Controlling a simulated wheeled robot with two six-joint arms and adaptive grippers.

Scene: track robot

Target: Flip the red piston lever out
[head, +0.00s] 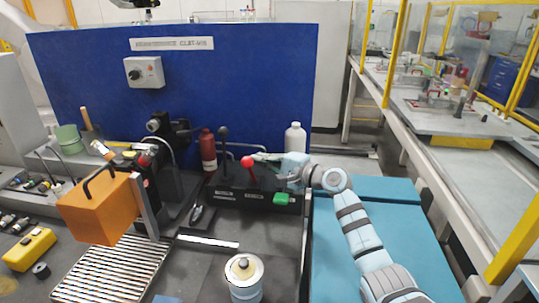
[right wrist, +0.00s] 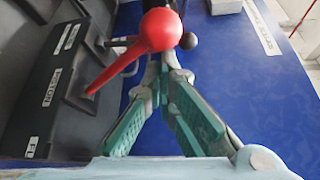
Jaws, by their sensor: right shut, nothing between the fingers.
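The red piston lever (head: 246,161) has a round red knob and stands on a black control box (head: 230,196) at the middle of the bench. In the right wrist view its knob (right wrist: 160,30) is large, in front of my fingertips, and its red shaft slants down left to a slot beside a "PISTON" label (right wrist: 53,88). My right gripper (head: 259,158) comes in from the right, its tips close beside the knob. In the right wrist view the green-padded fingers (right wrist: 166,68) meet at the tips with nothing between them. Whether they touch the knob I cannot tell. My left gripper is not in view.
A black-knobbed lever (head: 223,131) stands just left of the red one. A red bottle (head: 208,150) and a white bottle (head: 295,137) stand behind the box. A green button (head: 281,199) is at its front right. A blue panel (head: 240,80) rises behind.

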